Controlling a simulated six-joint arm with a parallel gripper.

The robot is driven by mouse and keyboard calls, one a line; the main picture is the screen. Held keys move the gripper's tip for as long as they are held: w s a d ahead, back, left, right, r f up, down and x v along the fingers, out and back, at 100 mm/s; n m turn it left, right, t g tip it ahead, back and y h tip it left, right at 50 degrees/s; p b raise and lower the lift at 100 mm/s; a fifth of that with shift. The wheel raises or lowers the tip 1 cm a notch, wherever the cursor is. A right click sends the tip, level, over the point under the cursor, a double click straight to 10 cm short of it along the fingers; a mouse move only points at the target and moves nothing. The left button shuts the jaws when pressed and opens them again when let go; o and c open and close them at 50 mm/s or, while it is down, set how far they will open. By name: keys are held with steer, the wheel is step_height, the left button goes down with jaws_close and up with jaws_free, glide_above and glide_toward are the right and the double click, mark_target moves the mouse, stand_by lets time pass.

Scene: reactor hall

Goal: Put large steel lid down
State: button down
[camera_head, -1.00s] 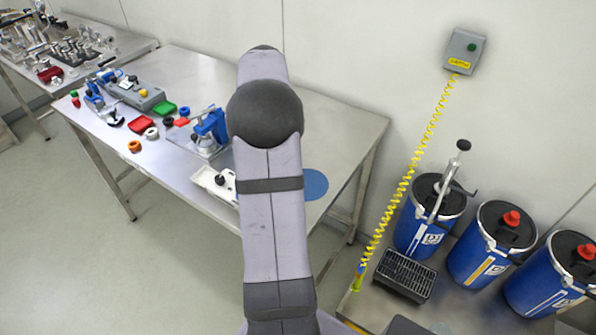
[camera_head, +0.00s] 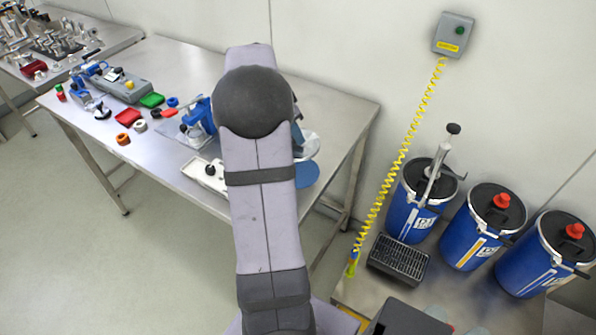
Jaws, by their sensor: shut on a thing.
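A pale, shiny round piece, which looks like the large steel lid (camera_head: 311,145), shows just right of my arm, over the back part of the steel table. Most of it is hidden behind the arm. A dark bluish part of my gripper (camera_head: 297,138) shows at its left edge; the fingertips are hidden. The gripper is shut on the lid. I cannot tell whether the lid touches the table.
On the steel table (camera_head: 335,110), left of my arm, are a white tray (camera_head: 207,175), a blue clamp device (camera_head: 200,115) and several small coloured parts. The table is bare at the back right. Blue drums (camera_head: 470,228) and a black grate (camera_head: 399,259) stand at the right.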

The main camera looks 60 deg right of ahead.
steer(key=m, duration=0.1)
steer(key=m+g, duration=0.1)
steer(key=m, duration=0.1)
steer(key=m+y, duration=0.1)
steer(key=shift+s+a, duration=0.15)
steer(key=shift+s, duration=0.15)
steer(key=shift+f+p, duration=1.7)
steer(key=shift+f, duration=3.25)
steer(key=shift+f, duration=0.15)
steer(key=c, duration=2)
jaws_free()
steer(key=shift+c, duration=0.2)
steer(key=o, duration=0.4)
